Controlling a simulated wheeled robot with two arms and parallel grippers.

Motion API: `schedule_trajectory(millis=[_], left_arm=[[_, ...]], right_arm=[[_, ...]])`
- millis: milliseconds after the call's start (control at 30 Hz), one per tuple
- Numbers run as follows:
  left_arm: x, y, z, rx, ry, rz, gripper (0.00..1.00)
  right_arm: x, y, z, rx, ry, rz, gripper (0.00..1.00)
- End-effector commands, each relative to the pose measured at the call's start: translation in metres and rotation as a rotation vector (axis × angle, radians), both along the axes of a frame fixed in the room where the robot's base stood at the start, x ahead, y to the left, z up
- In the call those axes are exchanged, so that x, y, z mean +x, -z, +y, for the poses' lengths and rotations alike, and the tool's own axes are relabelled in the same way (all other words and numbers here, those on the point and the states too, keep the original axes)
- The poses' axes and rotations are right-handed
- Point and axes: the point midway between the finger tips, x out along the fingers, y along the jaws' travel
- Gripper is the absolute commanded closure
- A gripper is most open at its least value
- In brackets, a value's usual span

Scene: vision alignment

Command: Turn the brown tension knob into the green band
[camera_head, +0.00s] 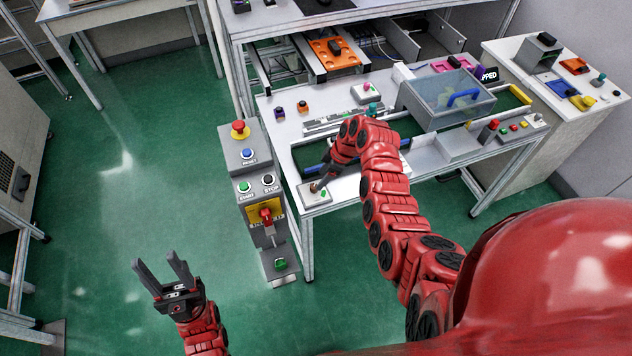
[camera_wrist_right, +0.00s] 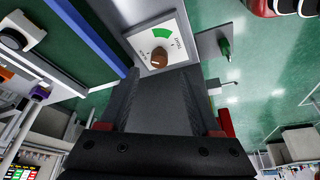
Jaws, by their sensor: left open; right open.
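The brown tension knob (camera_wrist_right: 159,57) sits on a white dial plate (camera_wrist_right: 178,50) with a green band (camera_wrist_right: 162,33) on its upper part in the right wrist view. In the head view the knob (camera_head: 313,187) is at the near left corner of the worktable. My right gripper (camera_head: 320,183) is open and points down at the knob. In the right wrist view its dark fingers (camera_wrist_right: 161,72) end just short of the knob, one toward each side; contact is not visible. The knob's pointer direction is unclear. My left gripper (camera_head: 165,272) is open and empty above the floor.
A control post (camera_head: 245,180) with a red emergency button and a red switch stands left of the knob. The worktable (camera_head: 280,130) carries a clear-lidded box (camera_head: 447,98) and blue handles. Green floor is free around my left gripper.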

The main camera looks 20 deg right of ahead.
Motion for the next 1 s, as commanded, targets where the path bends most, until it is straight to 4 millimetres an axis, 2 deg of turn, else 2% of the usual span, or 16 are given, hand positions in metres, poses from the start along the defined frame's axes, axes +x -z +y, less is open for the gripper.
schedule_trajectory(millis=[267,500,1000], left_arm=[[0.000,-0.010,0.000,0.000,0.000,0.000,0.50],[0.000,-0.003,0.000,0.000,0.000,0.000,0.50],[0.000,-0.002,0.000,0.000,0.000,0.000,0.50]], right_arm=[[0.004,0.024,0.010,0.001,-0.002,0.004,0.36],[0.009,0.044,0.017,0.001,-0.004,-0.001,0.36],[0.011,0.051,0.019,0.000,0.001,-0.003,0.36]])
